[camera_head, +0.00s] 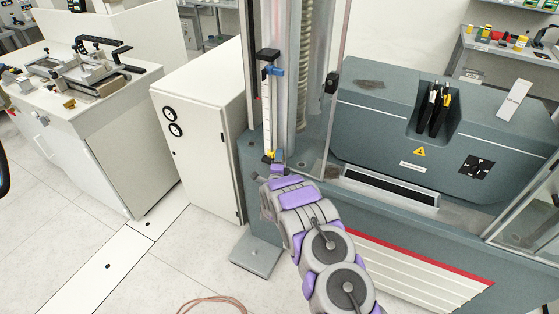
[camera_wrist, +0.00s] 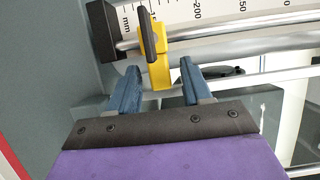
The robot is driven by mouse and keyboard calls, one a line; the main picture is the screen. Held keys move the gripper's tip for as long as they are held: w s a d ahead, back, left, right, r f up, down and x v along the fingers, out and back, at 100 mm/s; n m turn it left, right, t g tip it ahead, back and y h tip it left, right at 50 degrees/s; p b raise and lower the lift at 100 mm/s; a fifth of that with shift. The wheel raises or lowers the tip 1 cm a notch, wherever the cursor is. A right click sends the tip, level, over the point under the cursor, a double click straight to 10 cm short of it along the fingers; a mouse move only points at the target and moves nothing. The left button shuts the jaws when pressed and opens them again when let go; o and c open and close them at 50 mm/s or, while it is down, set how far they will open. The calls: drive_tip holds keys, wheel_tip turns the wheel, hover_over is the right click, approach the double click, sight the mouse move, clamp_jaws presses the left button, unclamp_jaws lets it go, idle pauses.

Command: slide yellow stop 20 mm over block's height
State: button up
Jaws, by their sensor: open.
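The yellow stop (camera_head: 271,153) sits low on the upright scale's rod, just above its black lower end block. In the wrist view the yellow stop (camera_wrist: 160,68) sits on the metal rod close to the dark end block (camera_wrist: 103,31), with a dark knob (camera_wrist: 147,35) on it. My gripper (camera_wrist: 160,66) is open, with one blue finger on each side of the stop's yellow tab and visible gaps on both sides. I cannot tell their exact depth relative to the tab. In the head view my gripper (camera_head: 277,166) is just below the stop, its fingers barely visible.
A blue stop (camera_head: 276,71) sits high on the scale (camera_head: 269,110), below a black upper block (camera_head: 267,54). The frame column stands behind. A white cabinet (camera_head: 200,140) is at left, and the grey machine housing (camera_head: 440,120) at right. Scale numbers show in the wrist view.

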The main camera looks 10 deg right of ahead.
drive_tip(key=shift+a, duration=0.1)
drive_tip(key=p+v, duration=0.2)
drive_tip(key=v, duration=1.5)
drive_tip(key=shift+s+p, duration=0.15)
drive_tip(key=shift+p, duration=0.25)
drive_tip(key=shift+f, duration=0.1)
wheel_tip(320, 180, up, 7)
drive_tip(key=w+a+n+g+y, duration=0.1)
drive_tip(key=n+g+y, duration=0.15)
drive_tip(key=g, duration=0.25)
drive_tip(key=s+a+r+n+g+y, duration=0.2)
drive_tip(key=s+r+n+g, duration=0.2)
drive_tip(key=s+r+n, duration=0.4)
drive_tip(key=s+d+r+n+g, duration=0.2)
drive_tip(key=s+r+n+g, duration=0.1)
drive_tip(key=s, duration=1.1)
drive_tip(key=s+d+r+n+g, duration=0.2)
drive_tip(key=s+r, duration=0.4)
drive_tip(key=s, duration=0.8)
drive_tip(key=s+d+r+n+g, duration=0.3)
drive_tip(key=s+r+n+g, duration=0.1)
drive_tip(key=s, duration=1)
drive_tip(key=shift+r+n+g, duration=0.4)
drive_tip(key=shift+n+g, duration=0.2)
drive_tip(key=shift+n, duration=0.05)
